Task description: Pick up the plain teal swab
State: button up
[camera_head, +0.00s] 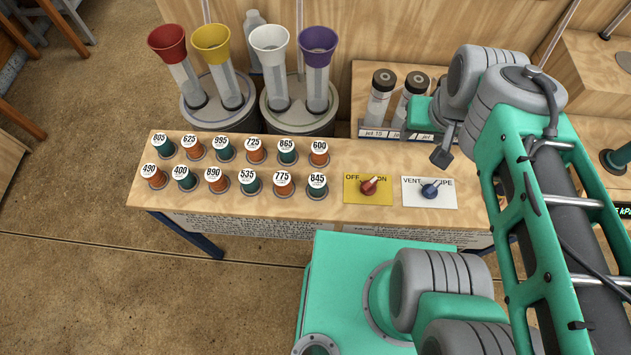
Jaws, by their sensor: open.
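I cannot make out a swab for certain. Several small teal and orange numbered pieces stand in two rows on the wooden bench. The teal ones include 805 (164,147), 400 (184,180) and 845 (317,189), each with a white number label on top. A teal piece with a round dark base (615,160) shows at the right edge, with no label that I can see. A dark grey block that looks like one finger of my gripper (442,156) hangs over the bench, below my wrist. The rest of the gripper is hidden behind my arm. I see nothing held.
Red (168,44), yellow (212,44), white (270,45) and purple (318,46) funnels stand in tubes behind the rows. A rack of capped vials (381,95) is right of them. A red knob (369,186) and blue knob (430,190) sit at the bench front.

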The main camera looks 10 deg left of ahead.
aim_at(317, 180)
jog(key=u, duration=1.35)
